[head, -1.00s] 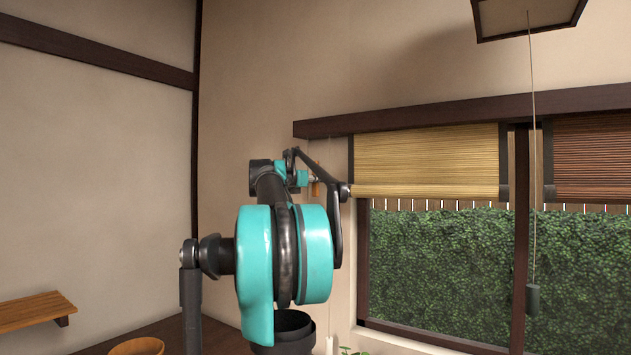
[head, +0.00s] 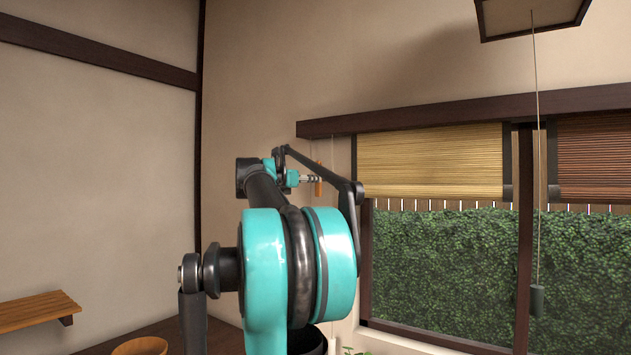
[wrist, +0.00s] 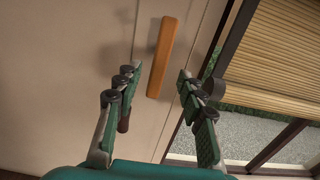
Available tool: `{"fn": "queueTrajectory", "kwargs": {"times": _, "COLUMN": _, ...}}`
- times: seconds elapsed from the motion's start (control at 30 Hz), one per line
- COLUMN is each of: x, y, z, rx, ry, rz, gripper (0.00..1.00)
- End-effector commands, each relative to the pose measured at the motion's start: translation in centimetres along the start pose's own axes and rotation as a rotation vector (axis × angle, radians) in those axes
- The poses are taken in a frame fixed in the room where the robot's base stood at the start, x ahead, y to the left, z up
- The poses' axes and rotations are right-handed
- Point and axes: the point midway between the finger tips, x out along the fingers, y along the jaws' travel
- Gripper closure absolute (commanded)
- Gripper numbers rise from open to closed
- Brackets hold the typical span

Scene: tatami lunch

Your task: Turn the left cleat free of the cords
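The left cleat (wrist: 161,57) is a slim orange-brown wooden bar on the pale wall, tilted slightly from vertical in the wrist view. It is also seen small beside the window in the head view (head: 318,187). Thin pale cords (wrist: 172,125) run down the wall near the cleat. How they lie around it is too fine to see.
A bamboo blind (head: 430,162) hangs over the window right of the cleat, with a second, darker blind (head: 596,160) beyond. A hanging pull (head: 537,299) is at the right. A wooden shelf (head: 38,308) and bowl (head: 140,346) are at lower left.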

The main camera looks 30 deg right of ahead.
Motion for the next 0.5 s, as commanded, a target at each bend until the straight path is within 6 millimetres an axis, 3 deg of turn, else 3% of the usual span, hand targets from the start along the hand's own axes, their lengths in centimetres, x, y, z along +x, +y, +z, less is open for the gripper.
{"fn": "queueTrajectory", "kwargs": {"times": 0.2, "x": -3.9, "y": 0.1, "z": 0.0, "rx": 0.0, "ry": 0.0, "rz": 0.003, "gripper": 0.6}}
{"fn": "queueTrajectory", "kwargs": {"times": 0.5, "x": -5.6, "y": 0.0, "z": 0.0, "rx": 0.0, "ry": 0.0, "rz": 0.001, "gripper": 0.6}}
